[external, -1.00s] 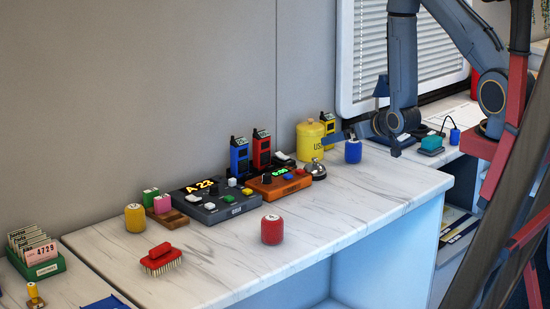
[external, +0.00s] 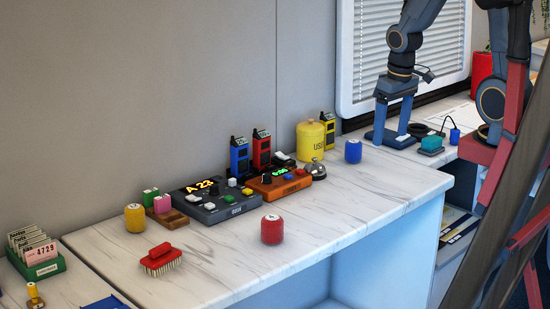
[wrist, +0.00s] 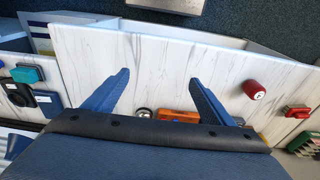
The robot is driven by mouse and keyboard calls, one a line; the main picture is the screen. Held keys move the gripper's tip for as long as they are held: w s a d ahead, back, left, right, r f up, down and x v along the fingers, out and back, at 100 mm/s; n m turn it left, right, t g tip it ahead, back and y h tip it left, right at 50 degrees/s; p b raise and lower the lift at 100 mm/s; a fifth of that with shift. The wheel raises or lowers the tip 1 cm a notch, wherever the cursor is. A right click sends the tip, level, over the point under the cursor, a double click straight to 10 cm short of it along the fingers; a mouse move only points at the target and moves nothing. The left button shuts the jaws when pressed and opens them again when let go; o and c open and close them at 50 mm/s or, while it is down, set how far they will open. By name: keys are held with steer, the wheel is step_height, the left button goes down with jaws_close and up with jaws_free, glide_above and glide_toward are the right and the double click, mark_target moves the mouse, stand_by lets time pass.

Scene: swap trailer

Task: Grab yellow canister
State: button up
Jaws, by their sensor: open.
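A small yellow canister (external: 135,218) stands upright at the left of the marble-look counter in the external view. A larger yellow lidded pot (external: 311,141) with dark lettering stands at the back, by the wall. My gripper (external: 391,138) is open with its fingers pointing down over the far right end of the counters, far from the small yellow canister and right of the pot. In the wrist view my open gripper (wrist: 160,76) has nothing between its fingertips but bare white counter. I cannot make out either yellow thing clearly there.
A red canister (external: 272,230) stands near the front edge, a blue canister (external: 353,151) at the right. A red brush (external: 160,259), grey console (external: 214,201), orange device (external: 278,184) and bell (external: 316,168) also stand there. The front right of the counter is bare.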

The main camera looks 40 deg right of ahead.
stand_by(0.3)
steer(key=n+t+y+b, duration=0.2)
steer(key=t+b, duration=0.1)
steer(key=t, duration=0.8)
glide_toward(310, 135)
steer(key=w+d+f, duration=0.3)
steer(key=shift+w, duration=0.35)
steer(key=shift+w+d+f+t+y, duration=0.25)
steer(key=shift+w+f+t+y, duration=0.1)
steer(key=shift+t, duration=0.25)
steer(key=shift+a+r+p+x, duration=0.1)
steer(key=shift+p+x, duration=0.65)
steer(key=shift+x, duration=1.2)
steer(key=shift+a+r+p+x, duration=0.15)
steer(key=shift+p+x, duration=0.6)
steer(key=shift+x, duration=1.15)
steer(key=c, duration=0.9)
